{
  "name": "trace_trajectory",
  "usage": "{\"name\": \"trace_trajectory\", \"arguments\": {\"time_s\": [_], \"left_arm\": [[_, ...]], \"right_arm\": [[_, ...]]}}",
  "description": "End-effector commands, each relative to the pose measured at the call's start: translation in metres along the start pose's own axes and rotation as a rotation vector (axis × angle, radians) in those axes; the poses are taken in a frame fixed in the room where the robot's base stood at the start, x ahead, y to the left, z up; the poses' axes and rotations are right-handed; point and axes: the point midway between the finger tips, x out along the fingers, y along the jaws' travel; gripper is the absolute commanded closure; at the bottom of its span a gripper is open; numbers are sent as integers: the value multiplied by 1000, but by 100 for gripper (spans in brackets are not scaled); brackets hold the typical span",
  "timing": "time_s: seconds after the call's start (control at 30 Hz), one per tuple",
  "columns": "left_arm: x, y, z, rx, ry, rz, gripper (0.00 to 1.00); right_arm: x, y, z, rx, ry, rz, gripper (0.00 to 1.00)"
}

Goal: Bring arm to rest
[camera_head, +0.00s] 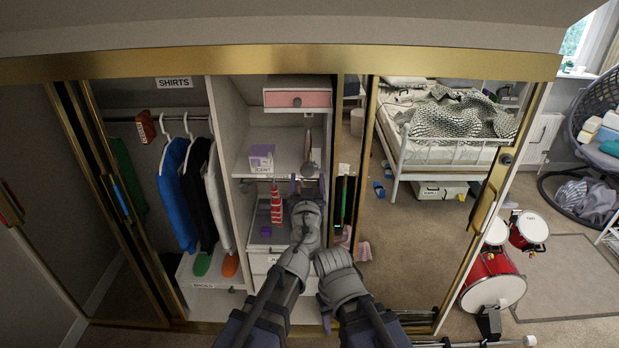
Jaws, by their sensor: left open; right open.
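My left arm comes in from the lower left and reaches up into the wardrobe's middle section. Its gripper (307,184) is open and empty, in front of the shelf compartment and above the drawers. My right arm is folded lower down, beside the left one. Its gripper (328,318) is open and low near the wardrobe's bottom edge, largely hidden by my own arm. I see nothing held in either gripper.
A purple-and-white box (262,158) stands on the shelf, a red tower-like item (276,204) below it. Hanging clothes (178,195) are at left. A gold-framed mirror door (462,262) stands right of my arms. Red drums (490,279) are on the floor at right.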

Motion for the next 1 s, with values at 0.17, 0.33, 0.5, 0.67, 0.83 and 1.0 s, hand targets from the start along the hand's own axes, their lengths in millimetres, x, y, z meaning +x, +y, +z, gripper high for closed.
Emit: {"name": "trace_trajectory", "arguments": {"time_s": [0.17, 0.33, 0.5, 0.67, 0.83, 1.0], "left_arm": [[1, 0, 0, 0, -1, -2, 20], [0, -34, 10, 4, -44, -102, 20], [-20, -121, 55, 28, -261, -351, 20], [-70, -182, 124, 49, -643, -490, 20], [-126, -193, 178, 50, -1014, -434, 20], [-167, -182, 205, 36, -1253, -294, 20]], "right_arm": [[0, 0, 0, 0, 0, 0, 50], [0, 0, 0, 0, 0, 0, 50], [0, 0, 0, 0, 0, 0, 50], [0, 0, 0, 0, 0, 0, 50], [0, 0, 0, 0, 0, 0, 50], [0, 0, 0, 0, 0, 0, 50]]}}
